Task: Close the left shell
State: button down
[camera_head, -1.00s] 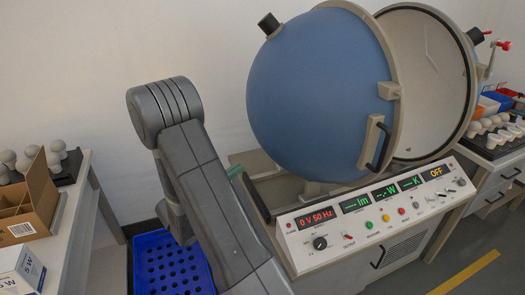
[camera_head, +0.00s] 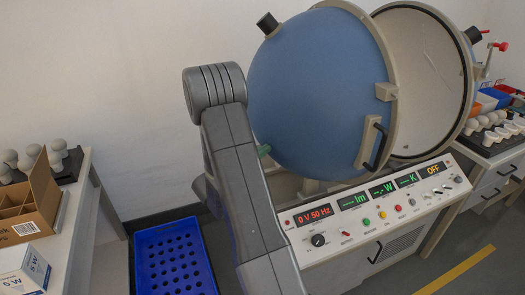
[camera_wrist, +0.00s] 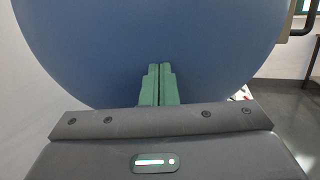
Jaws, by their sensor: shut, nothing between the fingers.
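The left shell (camera_head: 318,90) is a large blue hemisphere with a beige rim, a dark handle and a black knob on top. A gap shows between it and the right shell (camera_head: 425,75), whose pale inside faces the left shell. My gripper (camera_wrist: 159,70) has green fingers shut together with nothing between them. In the wrist view the blue surface of the left shell (camera_wrist: 100,45) fills the space behind the fingertips; I cannot tell whether they touch it. In the head view my arm hides most of the gripper, and one green finger (camera_head: 264,150) shows by the shell's lower left.
The control panel (camera_head: 370,205) with lit displays stands in front below the shells. A blue perforated crate (camera_head: 150,240) is on the floor at left. A side table holds a cardboard box (camera_head: 40,205) and bulbs (camera_head: 35,152). More bulbs (camera_head: 490,122) stand at right.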

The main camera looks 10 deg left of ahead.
jog(key=shift+d, duration=0.1)
jog(key=w+d+b, duration=0.3)
jog(key=w+d, duration=0.6)
jog(key=d, duration=0.4)
jog(key=shift+d+r+b, duration=0.15)
jog(key=shift+d+b, duration=0.1)
jog(key=shift+b, duration=0.15)
jog(key=shift+w, duration=0.1)
